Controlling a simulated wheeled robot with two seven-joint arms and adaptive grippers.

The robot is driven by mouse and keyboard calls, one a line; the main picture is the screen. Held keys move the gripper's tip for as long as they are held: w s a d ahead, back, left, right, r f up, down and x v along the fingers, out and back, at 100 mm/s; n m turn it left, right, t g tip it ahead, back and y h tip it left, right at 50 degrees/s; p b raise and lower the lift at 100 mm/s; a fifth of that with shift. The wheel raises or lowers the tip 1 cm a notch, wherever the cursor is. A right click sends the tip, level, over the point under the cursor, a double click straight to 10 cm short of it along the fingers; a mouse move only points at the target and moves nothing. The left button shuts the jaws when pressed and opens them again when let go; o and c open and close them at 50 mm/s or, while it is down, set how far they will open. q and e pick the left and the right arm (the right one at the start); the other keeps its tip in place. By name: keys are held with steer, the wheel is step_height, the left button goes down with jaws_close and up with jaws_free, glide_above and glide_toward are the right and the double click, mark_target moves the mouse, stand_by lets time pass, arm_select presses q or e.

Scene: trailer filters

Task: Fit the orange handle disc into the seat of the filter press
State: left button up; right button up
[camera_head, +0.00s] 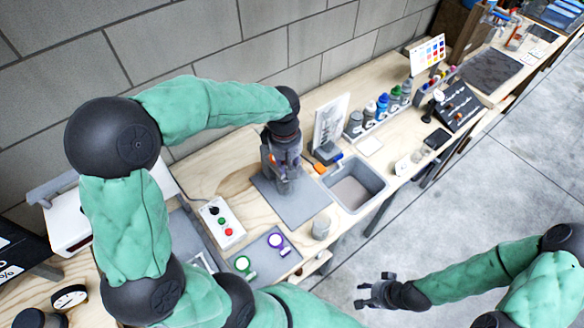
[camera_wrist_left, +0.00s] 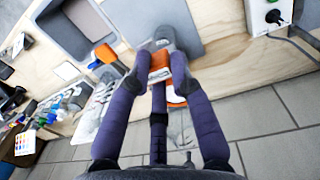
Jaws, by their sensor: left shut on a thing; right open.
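The orange handle disc (camera_wrist_left: 160,70) is between the fingers of my left gripper (camera_wrist_left: 160,82) in the left wrist view. The gripper is shut on it. In the head view my left gripper (camera_head: 283,155) points down over the grey mat (camera_head: 305,203), with a bit of orange showing beside it. A grey part, apparently the filter press (camera_wrist_left: 165,38), stands on the mat just beyond the fingertips. Its seat is hidden, and I cannot tell whether the disc touches it. My right gripper (camera_head: 373,291) is open and empty, over the floor away from the bench.
A grey bin (camera_head: 372,200) is right of the mat, with an orange-topped item (camera_head: 320,167) and a white board (camera_head: 331,122) behind. A button box (camera_head: 222,222) and a tray with rings (camera_head: 285,262) are nearby. A grey cup (camera_head: 321,227) stands near the front edge.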

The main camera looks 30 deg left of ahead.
arm_select(q)
steer(key=w+f, duration=0.1)
steer(key=f, duration=0.1)
steer(key=w+a+f, duration=0.1)
steer(key=w+f, duration=0.2)
steer(key=f, duration=0.1)
steer(key=shift+w+a+f+b, duration=0.1)
steer(key=shift+w+a+b, duration=0.05)
steer(key=shift+w+b, duration=0.25)
steer(key=shift+f, duration=1.4)
steer(key=shift+f, duration=0.15)
steer(key=o, duration=0.8)
steer(key=shift+o, duration=0.2)
